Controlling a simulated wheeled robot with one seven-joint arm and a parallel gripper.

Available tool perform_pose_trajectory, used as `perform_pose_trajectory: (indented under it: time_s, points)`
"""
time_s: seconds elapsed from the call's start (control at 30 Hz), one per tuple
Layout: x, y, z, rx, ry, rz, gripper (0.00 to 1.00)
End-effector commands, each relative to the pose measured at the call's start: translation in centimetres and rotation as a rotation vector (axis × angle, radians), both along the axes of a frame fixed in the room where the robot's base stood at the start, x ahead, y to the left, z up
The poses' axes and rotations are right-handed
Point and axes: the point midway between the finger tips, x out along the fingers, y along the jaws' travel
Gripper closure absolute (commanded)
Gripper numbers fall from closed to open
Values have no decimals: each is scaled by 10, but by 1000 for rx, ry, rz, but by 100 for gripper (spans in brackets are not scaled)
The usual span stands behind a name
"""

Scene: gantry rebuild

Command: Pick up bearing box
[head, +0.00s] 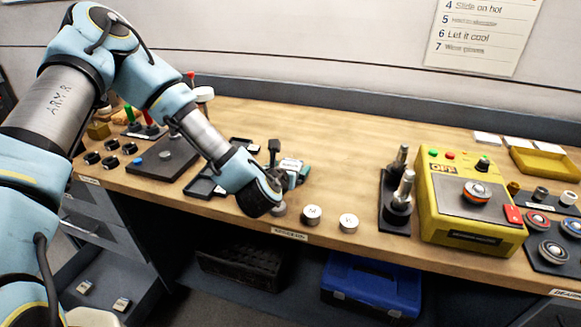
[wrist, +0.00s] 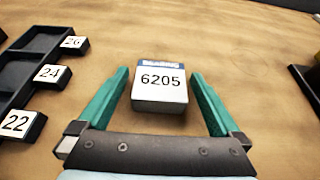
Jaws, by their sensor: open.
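The bearing box (wrist: 160,85) is a small white box with a blue band and the number 6205. In the wrist view it stands on the wooden bench between the two green fingers of my gripper (wrist: 159,74). The fingers are open, one on each side, with a visible gap to the box. In the head view my gripper (head: 297,172) is low over the bench, and the box is hard to make out beside the fingers.
A black tray (wrist: 35,75) marked 22, 24 and 26 lies left of the box. White-topped round pieces (head: 312,213) stand near the front edge. A black stand with metal posts (head: 398,200) and a yellow control box (head: 465,235) are further right. Bare bench lies behind my gripper.

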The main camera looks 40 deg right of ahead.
Motion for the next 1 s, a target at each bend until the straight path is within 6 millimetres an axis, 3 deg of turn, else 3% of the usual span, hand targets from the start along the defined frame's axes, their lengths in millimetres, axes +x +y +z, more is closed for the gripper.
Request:
perform_pose_trajectory:
  time_s: [0.1,0.87,1.0]
  points:
    - [0,0,0,0,0,0,2]
    - [0,0,0,0,0,0,88]
    - [0,0,0,0,0,0,91]
